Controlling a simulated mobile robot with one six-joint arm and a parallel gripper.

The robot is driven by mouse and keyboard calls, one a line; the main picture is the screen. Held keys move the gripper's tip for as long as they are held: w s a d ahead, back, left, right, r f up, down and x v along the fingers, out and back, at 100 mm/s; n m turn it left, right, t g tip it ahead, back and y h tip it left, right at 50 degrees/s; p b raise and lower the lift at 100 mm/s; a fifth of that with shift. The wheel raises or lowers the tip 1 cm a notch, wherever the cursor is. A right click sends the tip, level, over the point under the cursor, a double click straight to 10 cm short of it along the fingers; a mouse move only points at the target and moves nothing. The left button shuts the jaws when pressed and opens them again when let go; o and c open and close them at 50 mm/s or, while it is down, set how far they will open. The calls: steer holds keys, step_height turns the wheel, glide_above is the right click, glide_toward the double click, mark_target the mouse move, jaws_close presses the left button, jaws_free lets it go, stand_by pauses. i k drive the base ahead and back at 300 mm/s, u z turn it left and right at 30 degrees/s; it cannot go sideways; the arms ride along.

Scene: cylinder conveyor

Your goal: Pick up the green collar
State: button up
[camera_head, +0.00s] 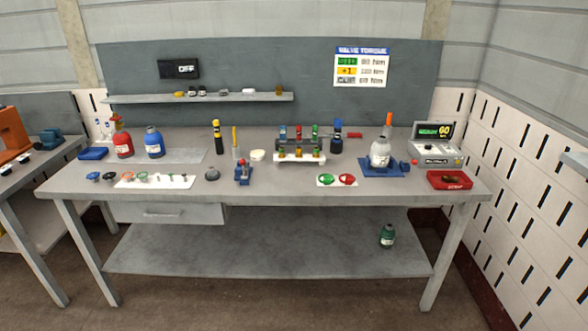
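It is too small to tell for certain which part is the green collar. A small green ring (142,176) lies on a white strip (122,183) at the left front of the workbench, near a reddish ring (130,177). A flat green round piece (325,180) lies on a white plate at the front middle, beside a red one (347,180). My gripper is not in view.
The grey workbench (275,186) has free room at its front edge. A rack (301,157) of coloured cylinders stands mid-bench. A white cylinder (380,154) on a blue base and a red tray (450,180) are at right. A green bottle (387,238) stands on the lower shelf.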

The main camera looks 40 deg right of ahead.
mark_target(327, 181)
steer(key=z, duration=0.75)
steer(key=k, duration=0.55)
steer(key=z, duration=0.4)
steer(key=i, duration=0.5)
steer(key=z, duration=0.05)
